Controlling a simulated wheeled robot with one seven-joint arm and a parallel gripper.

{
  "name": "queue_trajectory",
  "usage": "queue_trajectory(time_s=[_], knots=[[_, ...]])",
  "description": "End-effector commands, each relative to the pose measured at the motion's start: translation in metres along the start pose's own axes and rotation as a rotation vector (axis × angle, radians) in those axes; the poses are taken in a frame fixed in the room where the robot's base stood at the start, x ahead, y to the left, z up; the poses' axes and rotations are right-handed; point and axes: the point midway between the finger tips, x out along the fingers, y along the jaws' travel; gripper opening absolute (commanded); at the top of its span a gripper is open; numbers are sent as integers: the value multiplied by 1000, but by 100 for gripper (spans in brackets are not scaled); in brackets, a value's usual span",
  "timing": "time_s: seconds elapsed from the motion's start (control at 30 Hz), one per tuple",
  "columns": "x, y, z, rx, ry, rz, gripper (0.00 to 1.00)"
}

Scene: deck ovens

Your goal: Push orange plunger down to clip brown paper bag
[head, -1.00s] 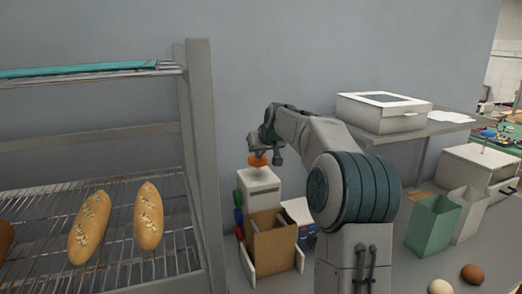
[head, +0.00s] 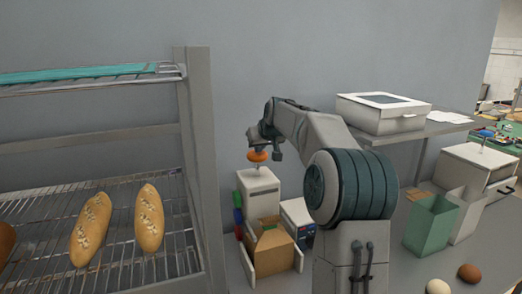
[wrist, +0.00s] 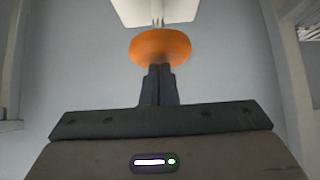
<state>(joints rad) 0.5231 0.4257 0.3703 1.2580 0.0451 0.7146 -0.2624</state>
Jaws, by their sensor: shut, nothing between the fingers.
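The orange plunger (head: 257,156) stands on a thin stem above the white clipping machine (head: 260,192), against the wall. The brown paper bag (head: 273,254) stands at the front of the machine between low white side walls, its top drawn into a peaked, folded shape. My gripper (head: 256,148) is shut and empty, pointing down right over the plunger. In the wrist view the closed fingertips (wrist: 159,69) overlap the near edge of the orange plunger (wrist: 160,46); I cannot tell whether they touch it. Any clip on the bag is too small to tell.
A metal rack (head: 200,150) with bread loaves stands close on the left. Small coloured items and a blue-white box (head: 298,215) flank the machine.

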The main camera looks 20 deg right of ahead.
Motion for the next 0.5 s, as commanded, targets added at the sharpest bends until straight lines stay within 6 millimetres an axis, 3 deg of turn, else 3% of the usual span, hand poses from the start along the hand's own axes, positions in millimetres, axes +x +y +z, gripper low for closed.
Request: queue_trajectory(time_s=[0.3,0.5], knots=[[-72,1,1,0,5,4,0],[-95,1,0,0,5,2,0]])
